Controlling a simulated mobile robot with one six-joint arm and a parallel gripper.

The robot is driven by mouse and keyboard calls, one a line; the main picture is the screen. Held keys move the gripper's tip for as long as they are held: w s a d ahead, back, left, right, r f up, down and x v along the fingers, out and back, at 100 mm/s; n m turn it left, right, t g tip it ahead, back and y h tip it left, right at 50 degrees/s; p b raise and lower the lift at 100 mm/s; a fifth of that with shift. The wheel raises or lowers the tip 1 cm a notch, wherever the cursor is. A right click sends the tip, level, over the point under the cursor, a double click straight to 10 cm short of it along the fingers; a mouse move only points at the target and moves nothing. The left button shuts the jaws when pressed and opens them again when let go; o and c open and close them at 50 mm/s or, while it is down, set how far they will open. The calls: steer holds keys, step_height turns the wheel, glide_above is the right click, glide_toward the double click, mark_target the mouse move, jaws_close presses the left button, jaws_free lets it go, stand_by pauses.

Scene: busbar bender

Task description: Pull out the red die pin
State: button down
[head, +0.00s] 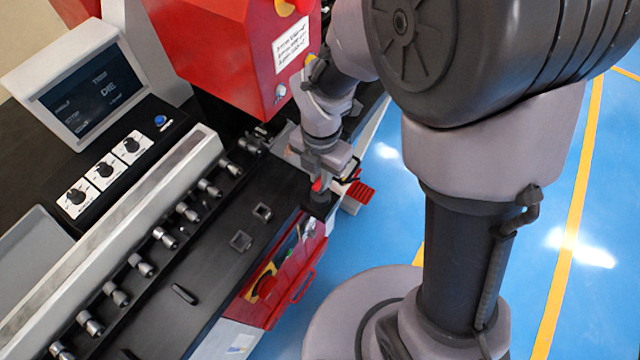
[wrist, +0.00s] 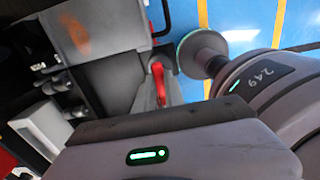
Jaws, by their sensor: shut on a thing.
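The red die pin (head: 317,185) shows as a small red piece just under my gripper (head: 319,176), at the far right end of the black machine bed. My gripper points down there and is shut on the pin. In the wrist view the red die pin (wrist: 157,82) is a narrow red shape beyond the gripper body. The fingertips are small and partly hidden, and I cannot tell how deep the pin sits.
The red machine head (head: 225,50) rises close behind my wrist. A row of grey pegs (head: 166,238) lines the bed. A control panel (head: 92,90) stands left. A red pedal (head: 359,191) is right of the gripper. Blue floor is open at right.

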steer(key=shift+r+p, duration=0.45)
steer(key=shift+r, duration=0.15)
steer(key=shift+r, duration=0.1)
step_height(320, 180, up, 5)
steer(key=p, duration=0.5)
steer(key=shift+r, duration=0.1)
steer(key=shift+f, duration=0.2)
